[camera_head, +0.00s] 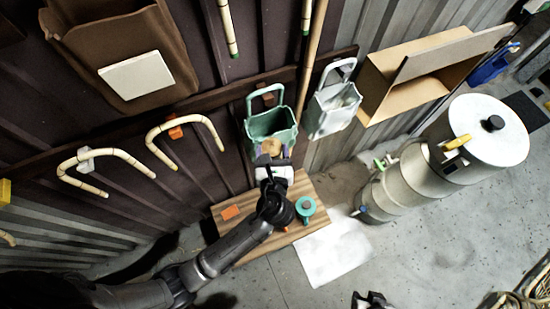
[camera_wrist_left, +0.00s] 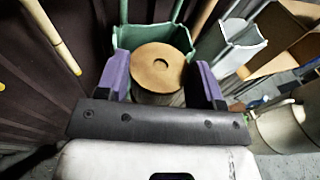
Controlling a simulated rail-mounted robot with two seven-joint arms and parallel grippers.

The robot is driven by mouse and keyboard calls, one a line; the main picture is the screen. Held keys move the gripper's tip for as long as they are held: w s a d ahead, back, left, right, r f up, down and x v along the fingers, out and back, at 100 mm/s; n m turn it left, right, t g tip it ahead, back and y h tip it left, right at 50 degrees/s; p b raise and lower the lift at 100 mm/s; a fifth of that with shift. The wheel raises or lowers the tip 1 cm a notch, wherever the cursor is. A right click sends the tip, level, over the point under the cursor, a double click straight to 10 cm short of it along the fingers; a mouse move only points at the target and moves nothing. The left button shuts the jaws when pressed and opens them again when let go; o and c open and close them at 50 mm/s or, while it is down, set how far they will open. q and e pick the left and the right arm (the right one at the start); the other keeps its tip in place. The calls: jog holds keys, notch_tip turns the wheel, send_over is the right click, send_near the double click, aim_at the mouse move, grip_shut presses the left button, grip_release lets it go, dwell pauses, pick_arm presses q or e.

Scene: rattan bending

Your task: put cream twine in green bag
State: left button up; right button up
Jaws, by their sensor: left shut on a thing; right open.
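The cream twine (camera_wrist_left: 160,62) is a tan, round spool between the purple fingers of my left gripper (camera_wrist_left: 164,80). In the head view the twine (camera_head: 270,147) shows just beyond my left gripper (camera_head: 271,157), which is shut on it. The green bag (camera_head: 270,122) hangs on the dark wall, its handle loop up and its mouth open. The twine overlaps the bag's near side in both views; I cannot tell whether it touches the bag. The bag's rim (camera_wrist_left: 182,36) shows behind the twine in the left wrist view. My right gripper (camera_head: 372,301) is open at the bottom edge, partly cut off.
A white-grey bag (camera_head: 332,108) hangs right of the green one. A wooden board (camera_head: 240,225) below holds a teal-lidded pot (camera_head: 306,207) and an orange block (camera_head: 230,212). Bent rattan canes (camera_head: 105,155) hang left.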

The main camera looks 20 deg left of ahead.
aim_at(264, 142)
pick_arm(q)
jog(key=shift+w+a+f+b, duration=0.25)
jog(key=shift+w+a+b, duration=0.45)
jog(key=shift+w+a, duration=0.25)
jog(key=shift+w+a+f+b, duration=0.2)
jog(key=shift+w+a+b, duration=0.55)
jog(key=shift+a, duration=0.25)
jog(key=shift+w+a, duration=0.25)
jog(key=shift+w+a+f+p, duration=0.2)
jog(key=shift+w+a+p, duration=0.65)
jog(key=shift+w+a, duration=1)
jog(key=shift+a, duration=0.1)
jog(key=o, duration=1)
jog(key=shift+o, duration=0.2)
